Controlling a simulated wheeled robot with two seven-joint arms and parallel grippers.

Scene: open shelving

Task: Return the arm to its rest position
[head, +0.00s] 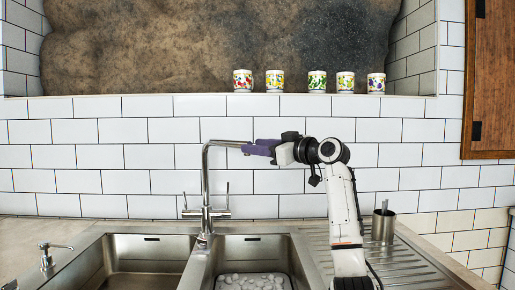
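My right arm (343,205) rises in front of the sink at the right of centre in the head view. It bends at the top, and its gripper (258,148) points to the left. The purple fingers are level with the tap's spout and overlap its end in the picture. I cannot tell whether they touch it. The fingers look close together, but this angle does not show whether they are open or shut. I see nothing held between them. My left gripper is not in view.
A tall metal tap (206,190) stands behind a double steel sink (200,265). Pale pebble-like pieces (252,282) lie in the right basin. A metal cup (383,226) stands on the drainboard. Several patterned mugs (317,81) line the ledge above. A wooden cabinet (492,80) hangs at right.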

